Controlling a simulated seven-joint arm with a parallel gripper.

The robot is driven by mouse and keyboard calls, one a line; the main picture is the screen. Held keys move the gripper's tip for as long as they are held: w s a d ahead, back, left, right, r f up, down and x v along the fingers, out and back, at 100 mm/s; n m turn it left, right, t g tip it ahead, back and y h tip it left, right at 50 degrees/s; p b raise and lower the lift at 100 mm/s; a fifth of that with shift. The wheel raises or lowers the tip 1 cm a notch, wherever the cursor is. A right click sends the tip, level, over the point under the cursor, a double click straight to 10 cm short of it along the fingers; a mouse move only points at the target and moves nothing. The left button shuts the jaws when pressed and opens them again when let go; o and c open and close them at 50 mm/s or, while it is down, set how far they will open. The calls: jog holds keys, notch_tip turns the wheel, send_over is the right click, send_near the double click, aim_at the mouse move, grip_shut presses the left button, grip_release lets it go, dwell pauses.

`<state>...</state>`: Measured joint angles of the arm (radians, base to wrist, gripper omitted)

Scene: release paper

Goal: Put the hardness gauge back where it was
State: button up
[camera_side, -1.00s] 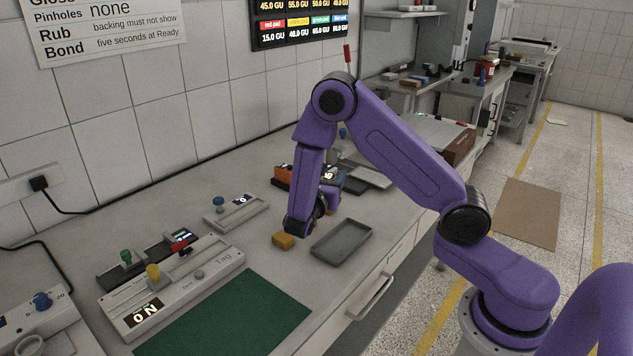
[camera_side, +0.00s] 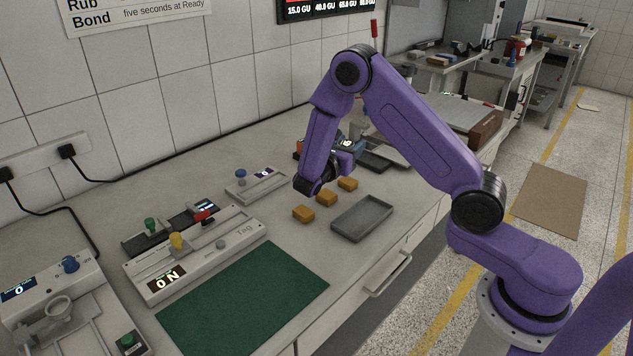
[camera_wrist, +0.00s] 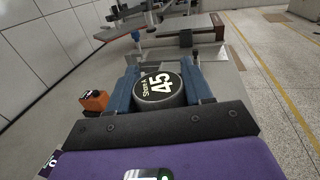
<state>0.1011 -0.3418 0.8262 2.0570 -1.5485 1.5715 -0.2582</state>
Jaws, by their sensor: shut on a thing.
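The hardness gauge (camera_wrist: 160,88) is a round black body with a lit face reading "Shore A 45" in the wrist view. My gripper (camera_wrist: 160,80) is shut on it, with a blue finger on each side. In the side view my gripper (camera_side: 345,152) is partly hidden behind my purple arm, and the gauge's small lit face (camera_side: 347,142) shows at its top. The gauge's underside is hidden, so I cannot tell how far it is above the bench. An orange box (camera_wrist: 95,101) stands left of the gauge in the wrist view.
Several orange-yellow blocks, such as one (camera_side: 303,213), lie beside a grey tray (camera_side: 362,218). A "Tag" tester (camera_side: 205,262) and a green mat (camera_side: 245,295) are nearer the camera. Grey equipment and a brown box (camera_side: 486,128) stand farther along the bench.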

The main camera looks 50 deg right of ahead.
jog(key=shift+g, duration=0.3)
jog(key=w+d+f, duration=0.1)
jog(key=w+f, duration=0.2)
jog(key=w, duration=0.1)
jog(key=w+d+f, duration=0.2)
jog(key=w+f, duration=0.1)
jog(key=w, duration=0.2)
jog(key=w+d+f, duration=0.1)
jog(key=w+f, duration=0.2)
jog(key=w, duration=0.2)
jog(key=shift+w+d+f, duration=0.2)
jog(key=shift+d+f, duration=0.15)
jog(key=shift+f, duration=0.05)
jog(key=shift+w+f, duration=0.15)
jog(key=shift+f, duration=1.55)
jog(key=shift+f, duration=0.15)
jog(key=o, duration=1.3)
